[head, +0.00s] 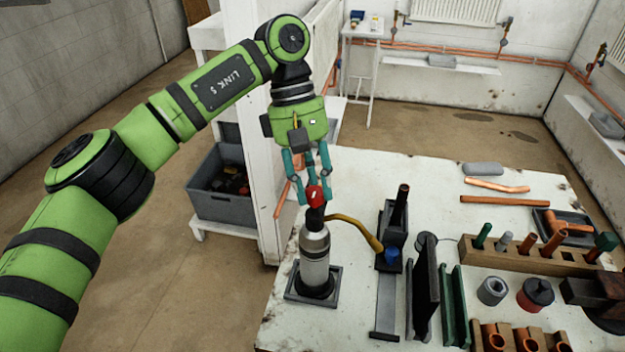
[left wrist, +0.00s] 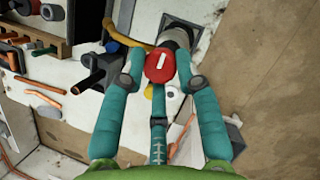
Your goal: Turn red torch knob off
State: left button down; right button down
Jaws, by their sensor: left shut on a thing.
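The torch (head: 314,258) stands upright on a dark square base (head: 330,285) near the left edge of the white workbench. Its red knob (head: 315,195) is on top. In the left wrist view the red knob (left wrist: 160,65) shows a white bar mark running nearly along the view's vertical. My left gripper (head: 314,188) reaches down from above, its teal fingers on either side of the red knob and shut on it. The fingers also show in the left wrist view (left wrist: 160,70). A brass-coloured curved nozzle (head: 357,229) runs right from the torch. My right gripper is in neither view.
A dark stand with a copper pipe (head: 401,205) and a blue knob (head: 391,255) stand right of the torch. A wooden rack (head: 520,262) with several tools lies further right. A grey crate (head: 222,190) and a white post (head: 250,130) are beyond the bench's left edge.

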pick_arm(q)
jog(key=c, duration=0.9)
grip_release()
jog(key=v, duration=0.7)
jog(key=shift+r, duration=0.25)
